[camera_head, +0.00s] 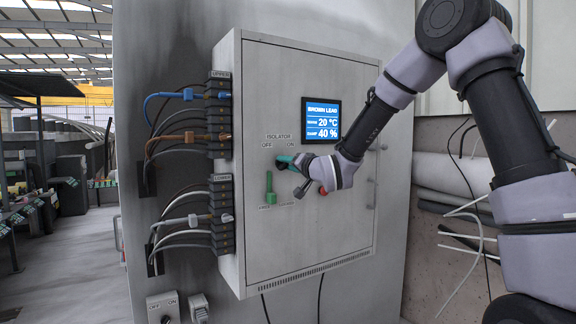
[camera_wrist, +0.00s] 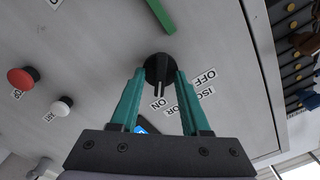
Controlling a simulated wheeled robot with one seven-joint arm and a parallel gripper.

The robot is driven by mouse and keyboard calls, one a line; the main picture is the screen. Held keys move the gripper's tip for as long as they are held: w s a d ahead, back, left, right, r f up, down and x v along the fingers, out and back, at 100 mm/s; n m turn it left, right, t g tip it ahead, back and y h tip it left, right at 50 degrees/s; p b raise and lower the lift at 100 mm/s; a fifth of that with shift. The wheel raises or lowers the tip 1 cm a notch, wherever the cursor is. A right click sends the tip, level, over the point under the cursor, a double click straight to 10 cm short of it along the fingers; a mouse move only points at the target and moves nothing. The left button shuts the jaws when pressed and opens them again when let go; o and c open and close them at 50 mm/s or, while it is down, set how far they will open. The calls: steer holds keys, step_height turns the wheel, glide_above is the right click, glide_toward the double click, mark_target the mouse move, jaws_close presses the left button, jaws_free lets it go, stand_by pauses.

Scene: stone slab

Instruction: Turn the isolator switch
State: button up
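The isolator switch (camera_wrist: 160,69) is a round black knob with a narrow bar handle on the front of a grey cabinet (camera_head: 322,65). In the wrist view its bar points down the picture, close to the ON label (camera_wrist: 159,103), with the OFF label (camera_wrist: 204,77) to the right. My gripper (camera_wrist: 160,76) has two teal fingers, one on each side of the knob, with a visible gap to the bar. In the head view my gripper (camera_head: 285,161) is at the cabinet front below the ISOLATOR label and largely hides the knob.
A green lever (camera_head: 269,186) is just below the switch. A red button (camera_wrist: 20,79) and a white button (camera_wrist: 62,106) are on the panel to one side. A blue display (camera_head: 321,120) is up to the right, and cable connectors (camera_head: 219,115) line the cabinet's left edge.

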steer(key=v, duration=1)
steer(key=shift+s+d, duration=0.25)
steer(key=shift+s, duration=0.05)
steer(key=shift+d, duration=0.1)
steer(key=s+d+r+m+g+h, duration=0.1)
steer(key=s+d+h, duration=0.3)
steer(key=d, duration=0.4)
steer(key=s+d+r+m+g+h, duration=0.1)
steer(key=s+d+g+h, duration=0.2)
steer(key=d, duration=0.5)
steer(key=s+d+g, duration=0.2)
steer(key=s+d, duration=0.1)
steer(key=s, duration=0.7)
steer(key=s+d+f+g+h, duration=0.1)
steer(key=s+d, duration=0.3)
steer(key=s, duration=0.5)
steer(key=shift+s+m+g, duration=0.3)
steer(key=shift+s+g, duration=0.1)
